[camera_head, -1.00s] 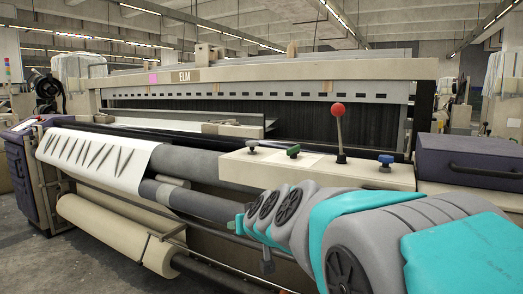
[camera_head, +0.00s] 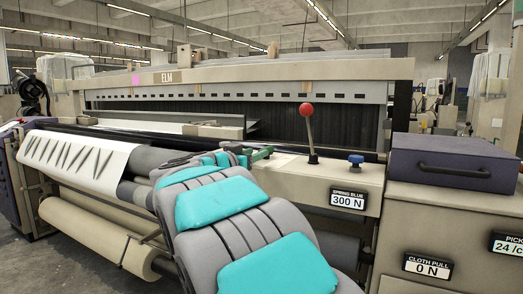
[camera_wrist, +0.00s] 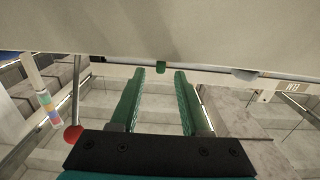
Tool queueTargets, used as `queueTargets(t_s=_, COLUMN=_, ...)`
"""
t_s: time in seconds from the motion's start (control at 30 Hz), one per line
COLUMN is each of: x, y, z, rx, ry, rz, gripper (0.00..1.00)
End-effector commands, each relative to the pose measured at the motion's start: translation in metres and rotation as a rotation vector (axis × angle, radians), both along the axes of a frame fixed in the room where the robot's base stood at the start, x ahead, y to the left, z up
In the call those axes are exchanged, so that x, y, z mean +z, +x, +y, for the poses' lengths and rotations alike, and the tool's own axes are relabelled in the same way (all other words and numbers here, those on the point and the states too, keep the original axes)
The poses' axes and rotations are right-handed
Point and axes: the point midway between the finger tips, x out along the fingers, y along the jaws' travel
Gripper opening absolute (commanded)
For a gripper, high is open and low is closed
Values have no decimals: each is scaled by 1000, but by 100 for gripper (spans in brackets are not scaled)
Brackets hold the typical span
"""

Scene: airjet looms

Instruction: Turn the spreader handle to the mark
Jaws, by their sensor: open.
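A cream control panel (camera_head: 340,180) on the loom's right end carries a red-ball lever (camera_head: 307,112), standing nearly upright, and a blue knob (camera_head: 356,160). No label or mark naming the spreader handle is readable. My gripper (camera_head: 266,153) reaches over the panel's left part, left of the lever, and hides the panel's left end. In the wrist view, its green fingers (camera_wrist: 157,74) are apart with nothing between them. A small green knob (camera_wrist: 160,67) shows just beyond the tips, roughly centred between them. The lever's red ball (camera_wrist: 73,133) is at lower left there.
A purple box (camera_head: 455,163) stands right of the panel. Tags read "SPRING BLUE 300 N" (camera_head: 347,200) and "CLOTH PULL 0 N" (camera_head: 427,267). The loom's warp and frame (camera_head: 260,95) lie behind. A cloth roll (camera_head: 95,235) is at left.

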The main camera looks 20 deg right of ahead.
Motion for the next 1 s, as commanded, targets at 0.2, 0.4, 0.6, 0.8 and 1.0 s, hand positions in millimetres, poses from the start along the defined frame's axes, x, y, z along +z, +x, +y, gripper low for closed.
queueTargets(t_s=0.2, x=-1, y=19, z=-25, rx=-1, ry=-2, rz=2, gripper=46)
queueTargets(t_s=0.4, x=0, y=36, z=-44, rx=3, ry=-1, rz=-1, gripper=46)
queueTargets(t_s=0.6, x=0, y=43, z=-53, rx=5, ry=-1, rz=0, gripper=46)
queueTargets(t_s=0.8, x=0, y=43, z=-54, rx=5, ry=-1, rz=0, gripper=46)
queueTargets(t_s=1.0, x=0, y=43, z=-54, rx=5, ry=-1, rz=0, gripper=30)
